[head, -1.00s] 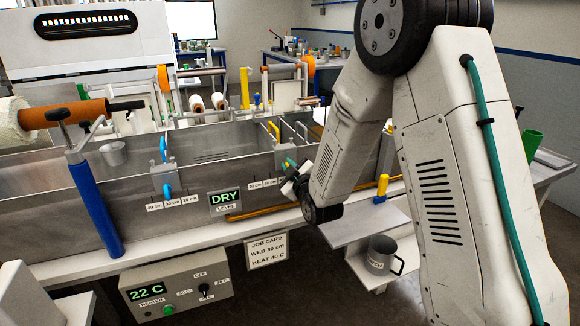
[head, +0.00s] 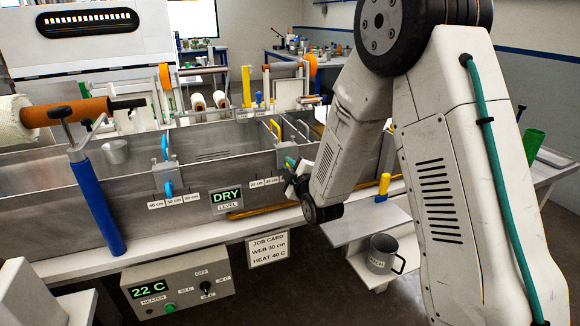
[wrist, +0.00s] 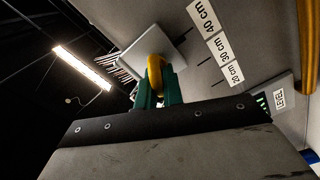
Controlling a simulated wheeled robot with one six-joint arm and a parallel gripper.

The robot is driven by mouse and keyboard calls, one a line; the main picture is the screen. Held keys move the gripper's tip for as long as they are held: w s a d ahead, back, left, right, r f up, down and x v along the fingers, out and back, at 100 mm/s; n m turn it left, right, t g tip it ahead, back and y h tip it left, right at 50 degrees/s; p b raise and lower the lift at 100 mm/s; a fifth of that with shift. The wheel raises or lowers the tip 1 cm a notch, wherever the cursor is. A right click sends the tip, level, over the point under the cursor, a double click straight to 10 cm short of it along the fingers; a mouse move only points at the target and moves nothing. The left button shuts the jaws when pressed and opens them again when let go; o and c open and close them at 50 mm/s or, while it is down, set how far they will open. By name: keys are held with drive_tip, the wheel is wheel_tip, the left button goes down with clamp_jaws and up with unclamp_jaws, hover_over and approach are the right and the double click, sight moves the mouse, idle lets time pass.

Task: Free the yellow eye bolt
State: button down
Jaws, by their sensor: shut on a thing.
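The yellow eye bolt (wrist: 156,72) shows in the wrist view as a yellow ring against a grey bracket (wrist: 150,50) on the bath wall. My gripper (wrist: 158,88) has its green fingers shut on the ring from both sides. In the head view, my gripper (head: 291,163) is at the front wall of the steel bath, at the right-hand bracket (head: 285,153). A yellow hooked part (head: 274,128) stands above that bracket. The ring is hidden there by my gripper and arm. How far the bolt sits in the bracket cannot be told.
A similar bracket with a blue eye bolt (head: 168,188) is farther left on the bath wall (head: 135,205). A blue post with a T-handle (head: 97,205) stands left. A yellow-handled tool (head: 383,187) and a grey mug (head: 381,254) are on shelves at right.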

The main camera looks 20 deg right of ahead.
drive_tip(key=shift+f, duration=0.1)
drive_tip(key=c, duration=1.5)
unclamp_jaws()
drive_tip(key=shift+c, duration=0.2)
drive_tip(key=s, duration=0.8)
drive_tip(key=shift+d, duration=0.35)
